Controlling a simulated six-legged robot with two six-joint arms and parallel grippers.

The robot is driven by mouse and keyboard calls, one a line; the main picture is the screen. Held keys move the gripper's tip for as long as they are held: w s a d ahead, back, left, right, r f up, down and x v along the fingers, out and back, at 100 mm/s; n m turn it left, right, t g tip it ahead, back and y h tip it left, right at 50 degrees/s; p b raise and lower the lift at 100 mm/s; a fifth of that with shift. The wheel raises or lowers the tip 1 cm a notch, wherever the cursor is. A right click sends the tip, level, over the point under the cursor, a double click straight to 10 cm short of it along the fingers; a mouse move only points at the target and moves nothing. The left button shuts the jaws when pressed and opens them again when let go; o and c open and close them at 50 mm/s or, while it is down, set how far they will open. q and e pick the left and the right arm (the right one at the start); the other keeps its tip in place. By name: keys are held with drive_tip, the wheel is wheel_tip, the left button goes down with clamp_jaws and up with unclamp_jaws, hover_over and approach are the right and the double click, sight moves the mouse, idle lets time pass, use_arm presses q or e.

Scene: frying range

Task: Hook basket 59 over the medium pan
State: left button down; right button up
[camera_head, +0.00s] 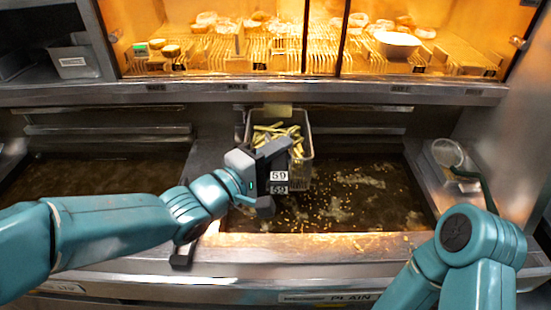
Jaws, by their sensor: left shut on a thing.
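Basket 59 (307,171), a metal frying basket holding pale yellow fries (277,133), is over the right-hand pan of oil (340,205), near that pan's back edge. Its white "59" tags (279,176) show at the front. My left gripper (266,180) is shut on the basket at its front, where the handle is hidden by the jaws. I cannot tell whether the basket touches the back rail. Another pan (95,176) of dark oil lies at the left. I cannot read which pan is the medium one. My right gripper is out of view.
A ledge on the right holds a round strainer (447,152) with a dark handle. A lit warming cabinet with wire racks (270,55) and a white bowl (397,44) is behind. The range's front edge (330,246) runs below the pans. Crumbs float in the right pan.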

use_arm(q)
drive_tip(key=shift+w+r+p, duration=0.15)
drive_tip(key=shift+w+p, duration=0.15)
drive_tip(key=shift+w, duration=0.9)
drive_tip(key=w+f, duration=0.2)
drive_tip(key=w, duration=0.1)
drive_tip(key=shift+f+b, duration=0.2)
drive_tip(key=shift+b, duration=0.1)
drive_tip(key=shift+s, duration=0.1)
